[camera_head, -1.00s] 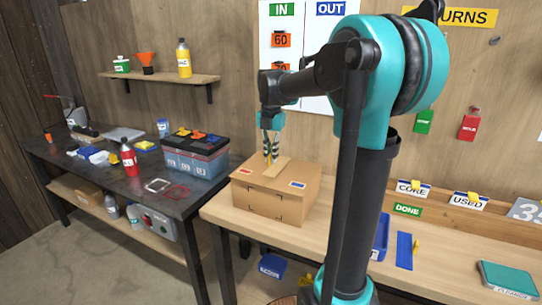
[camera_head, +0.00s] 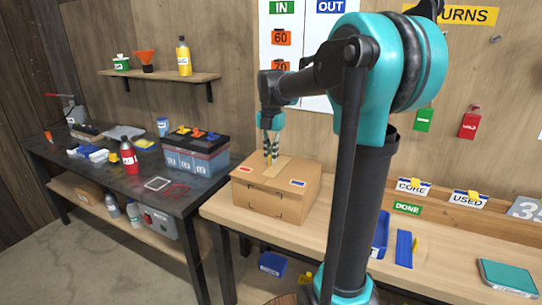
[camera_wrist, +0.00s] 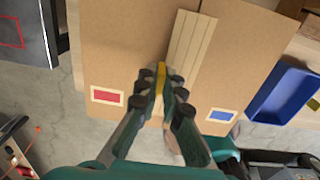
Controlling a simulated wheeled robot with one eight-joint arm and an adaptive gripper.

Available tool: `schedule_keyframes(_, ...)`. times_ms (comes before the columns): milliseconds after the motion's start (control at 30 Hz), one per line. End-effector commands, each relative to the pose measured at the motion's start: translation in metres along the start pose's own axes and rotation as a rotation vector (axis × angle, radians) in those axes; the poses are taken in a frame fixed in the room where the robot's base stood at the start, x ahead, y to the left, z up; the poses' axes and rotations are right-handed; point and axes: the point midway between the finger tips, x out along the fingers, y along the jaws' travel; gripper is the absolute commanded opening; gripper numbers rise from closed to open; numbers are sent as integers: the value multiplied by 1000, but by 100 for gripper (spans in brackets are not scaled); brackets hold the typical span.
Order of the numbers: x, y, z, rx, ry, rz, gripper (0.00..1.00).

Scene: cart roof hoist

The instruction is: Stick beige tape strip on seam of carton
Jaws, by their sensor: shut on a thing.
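The closed carton (camera_head: 262,205) stands on the wooden bench, with a red label and a blue label on its top. The wrist view shows the carton top (camera_wrist: 120,40) from above. The beige tape strip (camera_wrist: 191,45), pale with fine lengthwise lines, lies along the middle of the top, by the line between the flaps; it also shows in the head view (camera_head: 280,167). My gripper (camera_wrist: 162,82) is shut on the strip's narrow yellow end piece, low over the carton. My fingers hide the strip's near end. I cannot tell whether the whole strip touches the cardboard.
A blue bin (camera_wrist: 283,92) stands right of the carton. Bench space in front of the carton is narrow.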

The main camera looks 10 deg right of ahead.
Motion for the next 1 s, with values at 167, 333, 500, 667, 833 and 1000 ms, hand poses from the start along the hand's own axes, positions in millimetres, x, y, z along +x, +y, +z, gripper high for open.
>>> schedule_keyframes(167, 0, 0, 0, 0, 0, 0, 0)
schedule_keyframes(333, 1, 0, 0, 0, 0, 0, 0)
schedule_keyframes(500, 2, 0, 0, 0, 0, 0, 0)
schedule_keyframes(667, 4, 0, 0, 0, 0, 0, 0)
schedule_keyframes(833, 5, 0, 0, 0, 0, 0, 0)
schedule_keyframes(1000, 5, 0, 0, 0, 0, 0, 0)
